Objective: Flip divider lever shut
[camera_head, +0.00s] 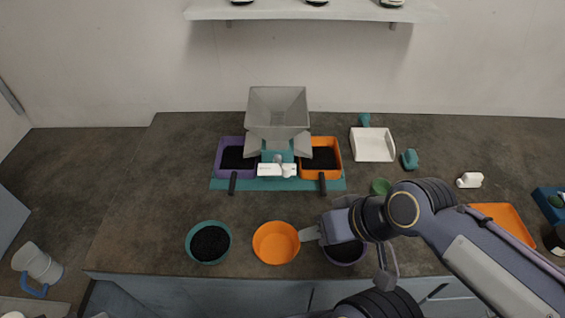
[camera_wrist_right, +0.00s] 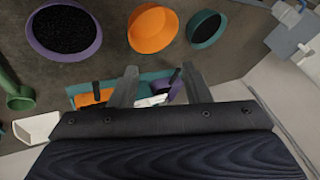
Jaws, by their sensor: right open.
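The divider stands at the back middle of the counter, with a grey hopper (camera_head: 277,108) over two sloping chutes. A small white and grey part at its front, which looks like the divider lever (camera_head: 287,170), sits low between the trays. I cannot tell its exact position. A purple tray (camera_head: 221,158) with black grains is under the left chute, and an orange tray (camera_head: 335,158) with black grains is under the right. My right gripper (camera_head: 309,234) is in front of the divider, apart from it. In the wrist view its fingers (camera_wrist_right: 159,80) are spread and empty. My left gripper is out of view.
A teal bowl (camera_head: 190,252) with black grains, an empty orange bowl (camera_head: 275,243) and a purple bowl (camera_head: 343,258), partly hidden by my right arm, line the front edge. A shelf (camera_head: 316,11) hangs above.

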